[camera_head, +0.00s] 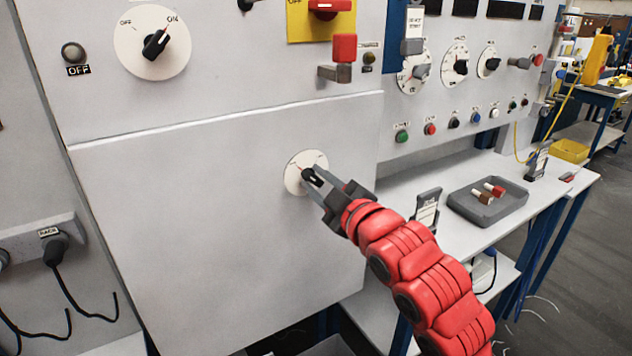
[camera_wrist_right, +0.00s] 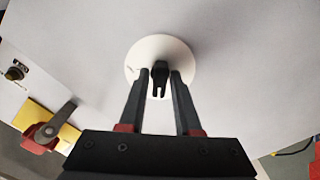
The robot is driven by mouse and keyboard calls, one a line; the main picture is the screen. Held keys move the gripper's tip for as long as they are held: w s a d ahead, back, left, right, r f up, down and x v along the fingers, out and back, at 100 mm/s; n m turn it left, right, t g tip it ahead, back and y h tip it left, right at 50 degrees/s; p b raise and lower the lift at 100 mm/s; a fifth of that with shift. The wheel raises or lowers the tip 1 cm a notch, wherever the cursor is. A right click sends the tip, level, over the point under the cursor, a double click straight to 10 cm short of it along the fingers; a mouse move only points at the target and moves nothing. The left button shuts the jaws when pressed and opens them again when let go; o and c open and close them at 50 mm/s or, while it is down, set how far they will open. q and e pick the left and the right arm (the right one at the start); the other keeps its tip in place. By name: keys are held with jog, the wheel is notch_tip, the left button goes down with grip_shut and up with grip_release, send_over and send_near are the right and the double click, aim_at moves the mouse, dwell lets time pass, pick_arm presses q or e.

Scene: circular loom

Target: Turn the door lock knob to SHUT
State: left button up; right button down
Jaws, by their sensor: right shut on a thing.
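The door lock knob (camera_head: 309,175) is a small black knob on a round white dial plate (camera_head: 291,181), on the grey door panel (camera_head: 200,230). The lettering on the plate is too small to read. My right gripper (camera_head: 317,183) reaches the knob from the lower right and is shut on it. In the right wrist view, the knob (camera_wrist_right: 159,77) sits between the two dark fingers of the gripper (camera_wrist_right: 161,76), in front of the white plate (camera_wrist_right: 160,48). The knob's exact pointing is hard to tell. My left gripper is not in view.
Above the door are a large ON/OFF dial (camera_head: 152,42), a red-topped lever (camera_head: 343,55) and a yellow plate with a red switch (camera_head: 325,12). Right of it are smaller dials, buttons and a grey tray (camera_head: 487,205) on a bench. The door panel left of the knob is clear.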

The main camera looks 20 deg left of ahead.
jog(key=c, duration=0.8)
grip_release()
jog(key=v, duration=0.7)
